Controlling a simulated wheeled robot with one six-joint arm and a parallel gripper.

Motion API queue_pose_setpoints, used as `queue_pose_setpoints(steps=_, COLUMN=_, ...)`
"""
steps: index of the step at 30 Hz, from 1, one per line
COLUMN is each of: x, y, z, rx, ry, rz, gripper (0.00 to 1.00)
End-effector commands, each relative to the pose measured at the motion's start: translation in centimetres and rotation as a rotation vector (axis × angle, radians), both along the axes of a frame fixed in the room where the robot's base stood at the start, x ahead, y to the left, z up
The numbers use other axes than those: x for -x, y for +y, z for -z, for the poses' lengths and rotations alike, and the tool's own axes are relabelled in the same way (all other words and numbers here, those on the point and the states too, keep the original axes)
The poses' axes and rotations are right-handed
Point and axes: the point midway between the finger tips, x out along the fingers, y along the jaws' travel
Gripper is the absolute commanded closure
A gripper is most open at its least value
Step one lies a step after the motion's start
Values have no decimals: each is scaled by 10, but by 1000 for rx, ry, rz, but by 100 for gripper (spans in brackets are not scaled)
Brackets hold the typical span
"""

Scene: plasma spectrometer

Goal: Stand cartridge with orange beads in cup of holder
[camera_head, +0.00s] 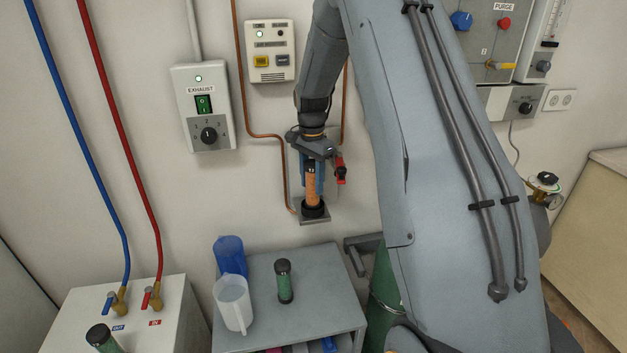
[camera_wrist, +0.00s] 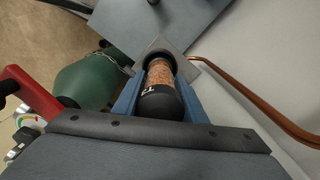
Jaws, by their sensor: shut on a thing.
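The cartridge with orange beads (camera_head: 311,186) stands upright at the wall, under my wrist. In the wrist view I look down on its black cap, with the orange beads (camera_wrist: 160,72) below it. My gripper (camera_head: 312,180) has its blue fingers shut on the cartridge from both sides; the fingers also show in the wrist view (camera_wrist: 159,88). The holder is a grey plate (camera_head: 322,221) on the wall with a wide black cup (camera_head: 314,209). The cartridge's lower end is at the cup's mouth; whether it is fully seated is hidden.
A grey cabinet (camera_head: 330,305) below bears a blue beaker (camera_head: 230,256), a clear beaker (camera_head: 233,303) and a green-bead cartridge (camera_head: 284,281). Another green cartridge (camera_head: 103,338) stands at lower left. A copper pipe (camera_head: 283,165) runs close beside the holder. A green cylinder (camera_wrist: 88,82) stands nearby.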

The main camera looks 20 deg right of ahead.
Motion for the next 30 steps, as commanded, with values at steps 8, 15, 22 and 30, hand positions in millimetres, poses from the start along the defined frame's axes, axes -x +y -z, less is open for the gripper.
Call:
queue_pose_setpoints(steps=8, x=0, y=0, z=6, rx=0, ry=0, rz=0, gripper=94)
queue_pose_setpoints(steps=15, x=0, y=0, z=9, rx=0, ry=0, rz=0, gripper=47)
queue_pose_setpoints(steps=22, x=0, y=0, z=9, rx=0, ry=0, rz=0, gripper=40)
queue_pose_setpoints(steps=30, x=-1, y=-1, z=-6, rx=0, ry=-2, rz=0, gripper=40)
